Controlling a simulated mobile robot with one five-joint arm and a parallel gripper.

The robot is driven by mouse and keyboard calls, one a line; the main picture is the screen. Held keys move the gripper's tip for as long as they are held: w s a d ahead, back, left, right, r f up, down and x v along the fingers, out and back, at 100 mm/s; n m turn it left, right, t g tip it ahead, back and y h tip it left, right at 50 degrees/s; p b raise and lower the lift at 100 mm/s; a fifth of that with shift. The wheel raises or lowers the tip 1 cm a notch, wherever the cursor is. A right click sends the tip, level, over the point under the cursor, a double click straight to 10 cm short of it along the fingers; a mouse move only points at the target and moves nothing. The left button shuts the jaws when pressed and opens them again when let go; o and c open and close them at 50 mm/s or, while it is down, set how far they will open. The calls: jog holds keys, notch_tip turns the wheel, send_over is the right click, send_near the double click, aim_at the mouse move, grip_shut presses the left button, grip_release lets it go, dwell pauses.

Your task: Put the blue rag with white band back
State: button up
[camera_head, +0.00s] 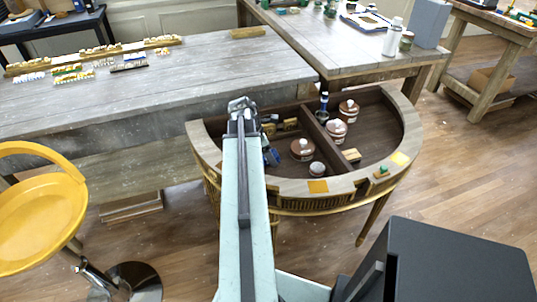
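The semicircular gilt console (205,140) stands in the middle, its open top split by a divider into compartments. My arm reaches over its left part. My gripper (242,104) is at the console's back left edge, seen small and from behind; I cannot tell whether its fingers are open or hold anything. A small dark blue item (271,157) shows just right of my arm in the left compartment; it may be the blue rag, but no white band is visible. My arm hides part of that compartment.
In the console are several brown-and-white jars (302,149), a dark blue bottle (322,108) and yellowish blocks (290,124). An orange patch (317,187) and a small green item (383,171) lie on its rim. A grey table (180,85) stands behind, a yellow stool (40,215) at left.

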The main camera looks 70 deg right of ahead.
jog(key=shift+r+p, duration=0.3)
jog(key=shift+p, duration=0.05)
jog(key=p+v, duration=1)
jog(key=v, duration=0.1)
jog(key=shift+w+r+p, duration=0.15)
jog(key=shift+r+p, duration=0.15)
jog(key=shift+p, duration=0.1)
jog(key=shift+a, duration=0.15)
